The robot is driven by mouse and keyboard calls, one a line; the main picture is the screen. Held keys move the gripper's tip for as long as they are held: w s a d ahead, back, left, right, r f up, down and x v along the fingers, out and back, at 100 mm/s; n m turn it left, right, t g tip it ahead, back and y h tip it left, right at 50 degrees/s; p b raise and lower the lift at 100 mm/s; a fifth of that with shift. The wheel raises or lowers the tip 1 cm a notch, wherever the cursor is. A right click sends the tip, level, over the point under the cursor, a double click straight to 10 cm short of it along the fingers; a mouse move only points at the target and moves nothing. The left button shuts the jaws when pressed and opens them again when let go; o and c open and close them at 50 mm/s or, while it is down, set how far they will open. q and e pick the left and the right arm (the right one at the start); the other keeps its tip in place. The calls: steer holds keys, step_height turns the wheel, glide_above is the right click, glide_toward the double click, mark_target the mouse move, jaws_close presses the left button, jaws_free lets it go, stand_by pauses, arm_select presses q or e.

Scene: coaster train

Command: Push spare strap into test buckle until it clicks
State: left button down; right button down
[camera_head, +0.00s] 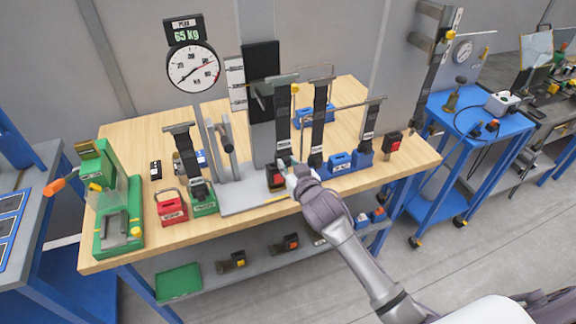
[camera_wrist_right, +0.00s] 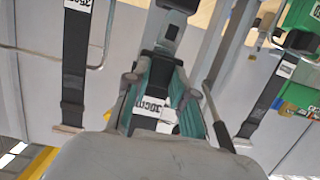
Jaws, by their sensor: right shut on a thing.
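The test buckle (camera_head: 275,179), black with a red mark, stands on the grey base plate of the pull tester (camera_head: 255,196). A black strap (camera_head: 283,125) hangs above it from a bar. My right gripper (camera_head: 288,166) reaches in from the right beside the buckle. In the right wrist view the gripper (camera_wrist_right: 162,85) has its green-padded fingers closed around a strap with a white 30 cm label (camera_wrist_right: 155,108). A dark piece with a grey square lies just beyond the fingertips. I cannot tell whether the tongue is inside the buckle. My left gripper is not in view.
A dial gauge (camera_head: 194,69) reading 65 kg stands behind. More straps hang on both sides, above a green block (camera_head: 203,201) and a blue holder (camera_head: 340,163). A red padlock-like block (camera_head: 171,207) and a green press (camera_head: 119,215) stand left.

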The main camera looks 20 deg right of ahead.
mark_target(281, 153)
steer(key=shift+a+r, duration=0.15)
steer(key=shift+r, duration=0.05)
steer(key=shift+w+a+f, duration=0.1)
steer(key=shift+w, duration=0.75)
steer(key=shift+w+b, duration=0.4)
steer(key=shift+w, duration=0.35)
steer(key=shift+w+a+b, duration=0.1)
steer(key=shift+w+b, duration=0.4)
steer(key=shift+w, duration=0.95)
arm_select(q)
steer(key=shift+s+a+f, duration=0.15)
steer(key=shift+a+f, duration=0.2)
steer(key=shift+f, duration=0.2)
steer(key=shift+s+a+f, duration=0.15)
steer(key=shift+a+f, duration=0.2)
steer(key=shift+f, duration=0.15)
arm_select(e)
steer(key=shift+f, duration=0.5)
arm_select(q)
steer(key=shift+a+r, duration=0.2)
arm_select(e)
steer(key=shift+s, duration=0.1)
arm_select(q)
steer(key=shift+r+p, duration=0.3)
steer(key=shift+p, duration=0.05)
